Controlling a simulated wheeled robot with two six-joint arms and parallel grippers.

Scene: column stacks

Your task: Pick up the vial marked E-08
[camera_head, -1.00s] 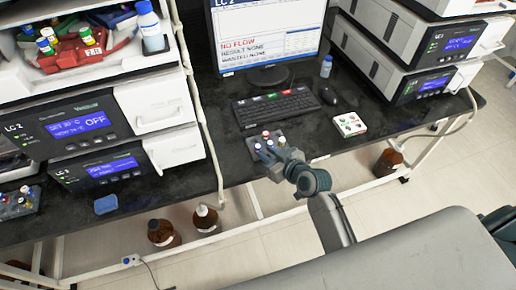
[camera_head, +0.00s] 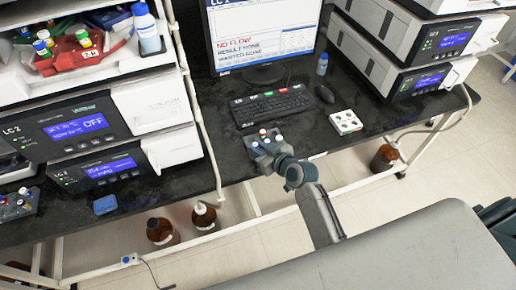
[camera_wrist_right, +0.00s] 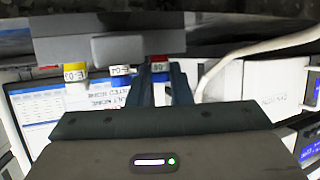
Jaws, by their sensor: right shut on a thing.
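In the right wrist view, a red-capped vial (camera_wrist_right: 159,67) with a white label stands between the two fingers of my right gripper (camera_wrist_right: 160,85), which is shut on it. Its label is partly covered and appears to end in 08. A white-capped vial (camera_wrist_right: 123,70) and a yellow-capped vial (camera_wrist_right: 75,72) are beside it, outside the fingers. In the head view, my right gripper (camera_head: 268,156) is at the front of a small grey vial rack (camera_head: 250,140) on the bench, partly hiding it. My left gripper is not in view.
The keyboard (camera_head: 271,105) and mouse (camera_head: 325,94) lie behind the rack. A white tray (camera_head: 345,122) is to the right. An instrument stack (camera_head: 110,125) stands at left. Brown bottles (camera_head: 204,214) stand below the bench.

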